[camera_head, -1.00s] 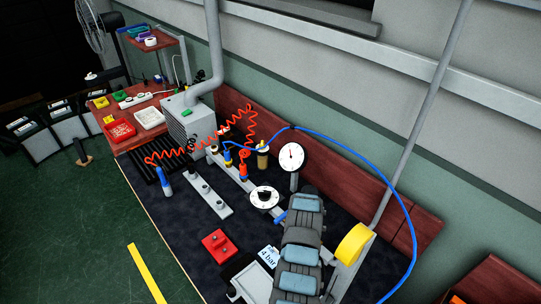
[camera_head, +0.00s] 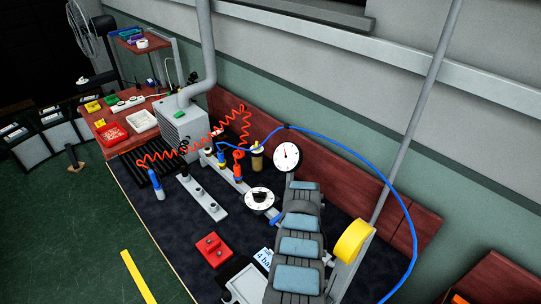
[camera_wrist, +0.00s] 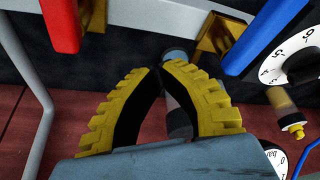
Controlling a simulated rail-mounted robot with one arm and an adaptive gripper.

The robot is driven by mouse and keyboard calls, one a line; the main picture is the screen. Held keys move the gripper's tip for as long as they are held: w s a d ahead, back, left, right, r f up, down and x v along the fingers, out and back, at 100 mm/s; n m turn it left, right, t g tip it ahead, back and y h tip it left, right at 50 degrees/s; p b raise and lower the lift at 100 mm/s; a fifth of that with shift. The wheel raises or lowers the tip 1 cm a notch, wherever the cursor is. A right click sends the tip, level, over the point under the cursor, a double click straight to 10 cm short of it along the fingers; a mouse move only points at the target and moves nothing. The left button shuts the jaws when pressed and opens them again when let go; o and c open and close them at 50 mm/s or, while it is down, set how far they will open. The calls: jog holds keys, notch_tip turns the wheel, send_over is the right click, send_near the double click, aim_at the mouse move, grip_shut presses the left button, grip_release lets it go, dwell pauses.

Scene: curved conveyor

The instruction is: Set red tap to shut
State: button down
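The red tap shows in the wrist view as a long red handle (camera_wrist: 63,22) on a brass body at the top left, cut by the frame edge. A blue tap (camera_wrist: 268,36) of the same kind is to the right. Both hang from a pale rail. My gripper (camera_wrist: 158,70) has its yellow ribbed fingers drawn together at the tips with nothing visible held. It is right of and below the red handle, apart from it in the picture. In the head view my arm hides the red tap and my gripper.
A white numbered dial (camera_head: 259,200) sits on the rail, with a round gauge (camera_head: 287,157) behind it. A blue hose (camera_head: 345,150) arches over the right side. A grey cylinder (camera_wrist: 180,120) shows behind my fingers.

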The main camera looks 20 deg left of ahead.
jog(key=shift+w+b, duration=0.3)
jog(key=shift+b, duration=0.25)
